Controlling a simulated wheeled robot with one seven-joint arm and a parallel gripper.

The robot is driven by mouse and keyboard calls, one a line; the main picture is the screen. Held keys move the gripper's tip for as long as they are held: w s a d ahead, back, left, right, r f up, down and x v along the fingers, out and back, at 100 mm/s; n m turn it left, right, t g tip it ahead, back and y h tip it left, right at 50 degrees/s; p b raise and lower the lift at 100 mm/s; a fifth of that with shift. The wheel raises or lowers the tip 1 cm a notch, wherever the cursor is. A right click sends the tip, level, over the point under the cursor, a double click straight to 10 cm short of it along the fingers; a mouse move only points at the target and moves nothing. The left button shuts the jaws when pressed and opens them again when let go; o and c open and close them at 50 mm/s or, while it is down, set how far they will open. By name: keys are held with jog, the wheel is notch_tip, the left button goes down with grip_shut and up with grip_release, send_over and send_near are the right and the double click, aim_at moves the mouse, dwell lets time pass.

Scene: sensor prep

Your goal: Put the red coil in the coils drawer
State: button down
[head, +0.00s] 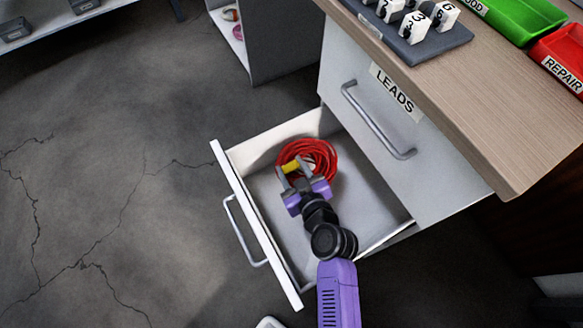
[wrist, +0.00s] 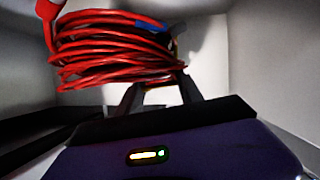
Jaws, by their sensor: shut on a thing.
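The red coil (head: 322,152) is a bundle of looped red cable, inside the open lower drawer (head: 258,184) in the head view. My gripper (head: 291,170) reaches down into this drawer and is shut on the near left side of the coil. A yellow piece (head: 291,168) shows between the fingers. In the wrist view the coil (wrist: 105,50) fills the upper left, with a blue band on it, and my fingers (wrist: 158,92) meet its right side. I cannot tell if the coil touches the drawer floor. No label shows on this drawer's front.
Above it is a closed drawer (head: 375,115) labelled LEADS. The worktop (head: 480,120) holds a dark rack (head: 430,45) of numbered white blocks, a green bin (head: 525,18) and a red REPAIR bin (head: 562,55). A grey shelf unit (head: 275,45) stands behind. The cracked floor at left is clear.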

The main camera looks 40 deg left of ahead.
jog(key=shift+f+b, duration=0.2)
jog(key=shift+b, duration=0.2)
jog(key=shift+f+b, duration=0.35)
jog(key=shift+b, duration=0.1)
jog(key=c, duration=0.8)
grip_release()
jog(key=shift+s+f, duration=0.1)
jog(key=shift+f, duration=0.05)
jog(key=shift+o, duration=0.2)
jog(key=shift+r+p, duration=0.3)
jog(key=shift+p, duration=0.15)
jog(key=r+p+v, duration=0.1)
jog(key=p+v, duration=0.1)
jog(key=v, duration=0.5)
jog(key=shift+d, duration=0.2)
